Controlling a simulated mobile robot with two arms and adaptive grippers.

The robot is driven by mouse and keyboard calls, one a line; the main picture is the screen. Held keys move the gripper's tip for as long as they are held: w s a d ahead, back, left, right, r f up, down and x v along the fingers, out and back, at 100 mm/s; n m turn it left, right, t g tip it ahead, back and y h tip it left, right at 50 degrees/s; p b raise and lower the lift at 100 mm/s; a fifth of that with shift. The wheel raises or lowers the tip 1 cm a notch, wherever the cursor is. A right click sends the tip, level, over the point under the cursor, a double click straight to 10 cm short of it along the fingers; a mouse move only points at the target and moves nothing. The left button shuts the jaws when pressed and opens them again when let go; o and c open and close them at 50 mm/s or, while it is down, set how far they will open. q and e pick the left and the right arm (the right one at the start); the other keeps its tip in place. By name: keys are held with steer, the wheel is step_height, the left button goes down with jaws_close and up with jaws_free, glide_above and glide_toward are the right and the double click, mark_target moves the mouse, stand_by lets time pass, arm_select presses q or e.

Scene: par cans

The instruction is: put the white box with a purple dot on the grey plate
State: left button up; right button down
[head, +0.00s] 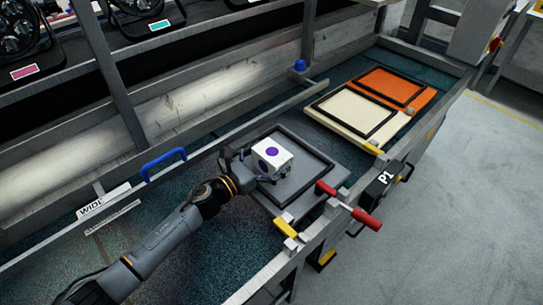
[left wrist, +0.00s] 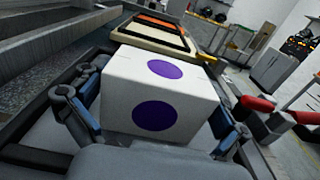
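The white box (head: 271,157) with purple dots is over the grey plate (head: 305,187) in the head view. My left gripper (head: 262,168) is around the box, with one finger on each side. In the left wrist view the box (left wrist: 160,92) shows a purple dot on its top and another on its near face. The left gripper's blue-grey fingers (left wrist: 155,125) flank it closely, and they look closed on its sides. I cannot tell whether the box's underside touches the plate. My right gripper is not in view.
A cream plate (head: 335,122) and an orange plate (head: 420,100) lie beyond the grey one. A red handle (head: 348,206) and a yellow block (head: 286,229) are at the near edge. A blue handle (head: 163,163) and a rail stand at the left.

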arm_select(q)
steer(key=shift+r, duration=0.15)
steer(key=b+v, duration=0.1)
steer(key=v, duration=1)
steer(key=shift+s+a, duration=0.1)
steer(key=shift+s+a+r, duration=0.1)
steer(key=shift+s+a, duration=0.15)
